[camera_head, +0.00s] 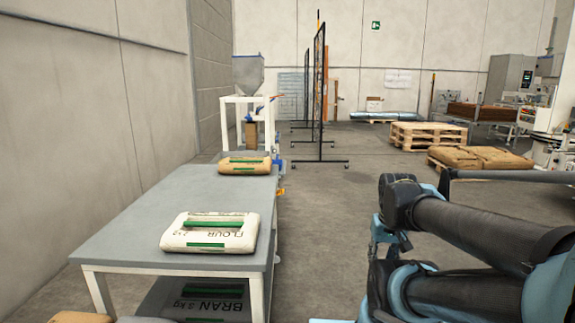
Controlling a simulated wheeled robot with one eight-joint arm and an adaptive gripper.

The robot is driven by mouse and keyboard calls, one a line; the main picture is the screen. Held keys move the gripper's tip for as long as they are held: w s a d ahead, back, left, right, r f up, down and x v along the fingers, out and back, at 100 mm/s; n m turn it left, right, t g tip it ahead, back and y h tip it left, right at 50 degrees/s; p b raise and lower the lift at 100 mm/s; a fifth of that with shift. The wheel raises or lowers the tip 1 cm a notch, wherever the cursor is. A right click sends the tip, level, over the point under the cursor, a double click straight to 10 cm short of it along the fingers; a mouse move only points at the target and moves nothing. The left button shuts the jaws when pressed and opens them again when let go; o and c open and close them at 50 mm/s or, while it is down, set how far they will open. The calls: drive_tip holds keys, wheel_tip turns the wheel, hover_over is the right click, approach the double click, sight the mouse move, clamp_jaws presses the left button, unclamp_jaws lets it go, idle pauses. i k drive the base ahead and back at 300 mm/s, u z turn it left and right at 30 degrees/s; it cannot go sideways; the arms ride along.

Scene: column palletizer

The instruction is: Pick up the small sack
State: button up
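A white sack marked FLOUR with green bands (210,240) lies flat near the front right of the grey table (135,225). A tan sack with green bands (245,172) lies at the table's far end and looks smaller, though it is also farther away. I cannot tell for sure which one is the small sack. Both are apart from my arm. My arm's links fill the lower right of the view, right of the table. My gripper is not in view.
A sack marked BRAN (207,301) lies on the table's lower shelf. A tan sack (80,318) is cut off at the bottom left. A hopper (247,75) stands behind the table, black mesh screens (320,95) beyond it. The floor right of the table is clear toward the pallets (428,133).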

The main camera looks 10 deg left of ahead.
sight(255, 167)
drive_tip(key=z, duration=0.6)
drive_tip(key=i, duration=2.2)
drive_tip(key=u, duration=1.05)
drive_tip(key=i, duration=0.7)
drive_tip(key=u, duration=0.5)
